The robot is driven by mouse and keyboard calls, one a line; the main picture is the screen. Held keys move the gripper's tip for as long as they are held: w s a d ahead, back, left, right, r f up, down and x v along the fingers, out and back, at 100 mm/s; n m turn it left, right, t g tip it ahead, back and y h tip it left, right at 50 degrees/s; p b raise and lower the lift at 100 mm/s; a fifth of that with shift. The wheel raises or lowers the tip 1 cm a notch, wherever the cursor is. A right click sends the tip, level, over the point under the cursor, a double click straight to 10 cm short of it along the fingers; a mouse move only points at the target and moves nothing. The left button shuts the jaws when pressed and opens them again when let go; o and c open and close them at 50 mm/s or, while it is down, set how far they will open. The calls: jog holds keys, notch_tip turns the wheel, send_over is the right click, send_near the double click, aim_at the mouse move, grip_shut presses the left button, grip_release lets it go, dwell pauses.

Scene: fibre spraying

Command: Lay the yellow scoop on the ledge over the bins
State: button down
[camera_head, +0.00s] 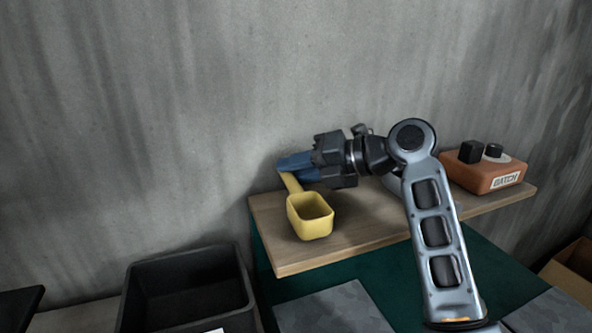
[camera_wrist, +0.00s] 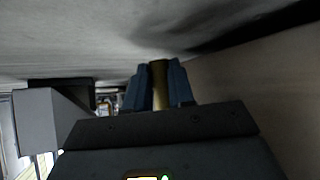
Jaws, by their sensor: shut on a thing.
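The yellow scoop (camera_head: 311,217) is at the left end of the wooden ledge (camera_head: 290,262), its square cup open upward. I cannot tell whether the cup touches the ledge or hangs just above it. My gripper (camera_head: 288,170) has blue fingers shut on the scoop's handle, behind the cup. In the wrist view the yellow handle (camera_wrist: 160,84) stands between the blue fingers of my gripper (camera_wrist: 159,80). The cup is not visible there.
An orange box (camera_head: 485,176) with black knobs and a label sits at the ledge's right end. A black bin (camera_head: 188,292) stands below left. A cardboard box (camera_head: 572,270) is at the lower right. The concrete wall is close behind my gripper. The ledge's front middle is clear.

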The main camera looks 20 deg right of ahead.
jog(key=shift+f, duration=0.55)
jog(key=shift+f, duration=0.15)
jog(key=c, duration=1)
grip_release()
jog(key=shift+d+r, duration=0.1)
jog(key=shift+r, duration=0.15)
jog(key=b+v, duration=0.2)
jog(key=v, duration=1)
jog(key=shift+f, duration=0.1)
